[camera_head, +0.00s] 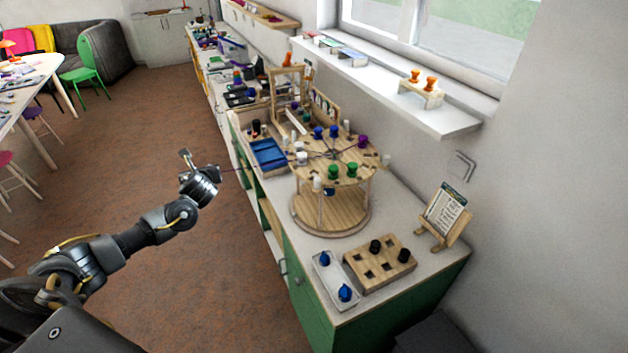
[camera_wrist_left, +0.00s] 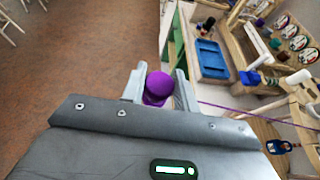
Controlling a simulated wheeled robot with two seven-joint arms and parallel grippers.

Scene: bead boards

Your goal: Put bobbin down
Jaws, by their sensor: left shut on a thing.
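My left gripper (camera_head: 193,166) is to the left of the counter, over the open floor. In the left wrist view its fingers (camera_wrist_left: 160,82) are shut on a purple bobbin (camera_wrist_left: 158,88), with a purple thread running off to the right. The round wooden braiding stand (camera_head: 333,208) is on the counter to the right of the gripper. Green, blue, white and purple bobbins sit around its top disc, including a purple bobbin (camera_head: 362,141). Threads meet near the disc's middle. My right gripper is not in view.
A blue tray (camera_head: 268,154) lies left of the stand. In front are a wooden holed block (camera_head: 379,266) with black bobbins and a white tray (camera_head: 331,277) with blue bobbins. A sign (camera_head: 445,214) stands at right. Floor around the gripper is free.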

